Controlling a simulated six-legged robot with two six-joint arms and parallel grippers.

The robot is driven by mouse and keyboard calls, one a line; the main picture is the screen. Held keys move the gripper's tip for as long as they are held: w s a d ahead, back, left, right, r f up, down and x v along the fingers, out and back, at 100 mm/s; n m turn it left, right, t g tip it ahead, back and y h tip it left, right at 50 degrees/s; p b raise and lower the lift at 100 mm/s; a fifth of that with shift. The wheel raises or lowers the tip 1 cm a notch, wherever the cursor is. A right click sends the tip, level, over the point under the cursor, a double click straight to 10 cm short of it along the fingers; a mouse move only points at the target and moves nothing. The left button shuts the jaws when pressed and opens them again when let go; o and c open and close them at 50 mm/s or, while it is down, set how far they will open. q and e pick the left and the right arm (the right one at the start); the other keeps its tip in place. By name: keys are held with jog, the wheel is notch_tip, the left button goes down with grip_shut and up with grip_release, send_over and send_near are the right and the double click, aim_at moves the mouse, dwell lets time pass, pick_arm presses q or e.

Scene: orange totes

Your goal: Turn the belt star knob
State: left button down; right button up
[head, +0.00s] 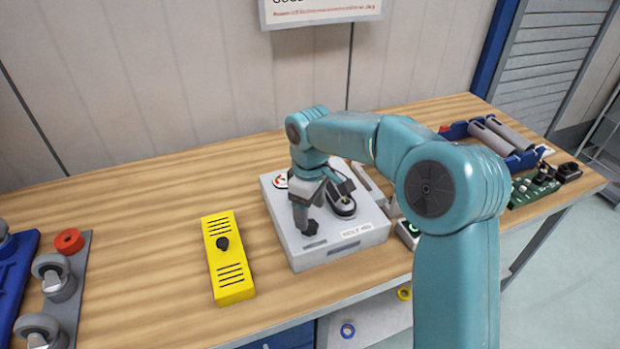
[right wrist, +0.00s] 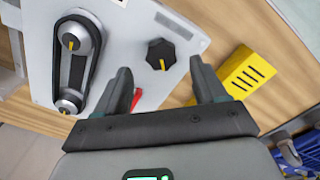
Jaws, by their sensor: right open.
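The black star knob (right wrist: 160,54) with a yellow pointer mark sits on the light grey belt unit (right wrist: 120,30). In the right wrist view it lies just beyond and between the fingertips of my right gripper (right wrist: 165,82), which is open and empty. A black belt (right wrist: 76,68) runs around two grey pulleys left of the knob. My left gripper is not in view.
A yellow slotted box (head: 232,285) with a black knob stands left of the unit. A blue roller tray (head: 500,140) and green circuit board (head: 530,190) lie right. Bare wood lies behind the yellow box.

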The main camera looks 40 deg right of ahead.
aim_at(310, 224)
notch_tip(310, 224, up, 12)
jog(key=shift+r+p, duration=0.15)
jog(key=shift+p, duration=0.3)
